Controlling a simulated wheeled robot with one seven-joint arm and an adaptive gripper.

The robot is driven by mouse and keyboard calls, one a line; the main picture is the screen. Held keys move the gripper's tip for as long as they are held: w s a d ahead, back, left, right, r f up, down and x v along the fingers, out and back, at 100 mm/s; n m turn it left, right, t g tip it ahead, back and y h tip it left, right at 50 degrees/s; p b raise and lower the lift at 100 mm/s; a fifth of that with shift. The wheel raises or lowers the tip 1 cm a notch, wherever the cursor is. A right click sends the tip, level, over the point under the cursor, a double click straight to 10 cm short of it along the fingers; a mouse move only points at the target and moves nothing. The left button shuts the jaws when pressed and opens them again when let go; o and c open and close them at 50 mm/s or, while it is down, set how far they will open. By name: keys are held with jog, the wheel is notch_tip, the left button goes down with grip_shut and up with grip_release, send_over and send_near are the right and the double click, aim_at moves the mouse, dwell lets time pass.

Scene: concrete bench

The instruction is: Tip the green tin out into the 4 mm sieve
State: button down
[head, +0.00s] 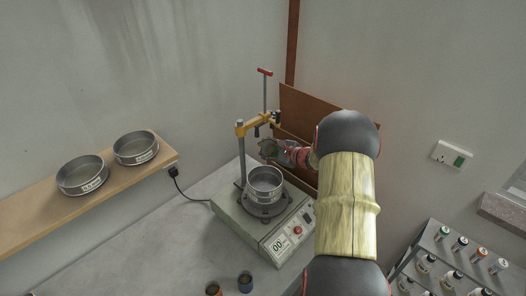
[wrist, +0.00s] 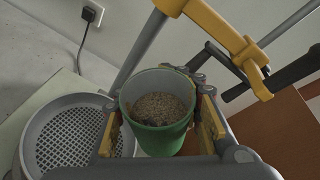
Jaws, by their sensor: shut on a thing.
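The green tin (wrist: 157,138) is in my gripper (wrist: 160,112), between its yellow-padded fingers in the wrist view. It looks upright or nearly so and holds brown granular material. In the head view my gripper (head: 285,152) is above and behind the sieve, partly hidden by my arm. The sieve (head: 265,184) is a round steel one on the shaker; its perforated mesh shows to the left of the tin in the wrist view (wrist: 70,140). Its size label is too small to read. The tin and sieve are apart.
The shaker (head: 270,226) has a post and a yellow clamp arm (head: 257,124) close to my gripper. Two more sieves (head: 82,175) (head: 135,148) stand on a wooden shelf at left. Two small tins (head: 245,282) (head: 213,289) are at the bench front. A rack of bottles (head: 450,262) is at right.

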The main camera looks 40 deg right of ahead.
jog(key=shift+d+f+n+t+h+b, duration=0.25)
jog(key=shift+n+b, duration=0.4)
jog(key=shift+b, duration=1.05)
jog(key=shift+a+f+n+t+h+b, duration=0.15)
jog(key=shift+n+h+b, duration=0.35)
jog(key=shift+b, duration=1.15)
jog(key=shift+d+f+n+t+h+b, duration=0.1)
jog(key=shift+n+t+h+b, duration=0.2)
jog(key=shift+n+b, duration=0.95)
jog(key=shift+a+f+n+t+h+b, duration=0.25)
jog(key=shift+f+n+t+b, duration=0.35)
jog(key=shift+b, duration=4.5)
jog(key=shift+a+f+n+t+h+b, duration=0.3)
jog(key=shift+n+b, duration=0.6)
jog(key=shift+b, duration=4.2)
jog(key=shift+s+n+b, duration=0.1)
jog(key=shift+n+b, duration=0.5)
jog(key=shift+b, duration=0.35)
jog(key=n, duration=0.1)
jog(key=a+r+n+t, duration=0.1)
jog(key=n, duration=0.1)
jog(key=n+t, duration=0.1)
jog(key=n, duration=0.1)
jog(key=shift+s+a+r+y, duration=0.2)
jog(key=shift+s+a+y, duration=0.05)
jog(key=shift+a+y, duration=0.1)
jog(key=shift+n, duration=0.3)
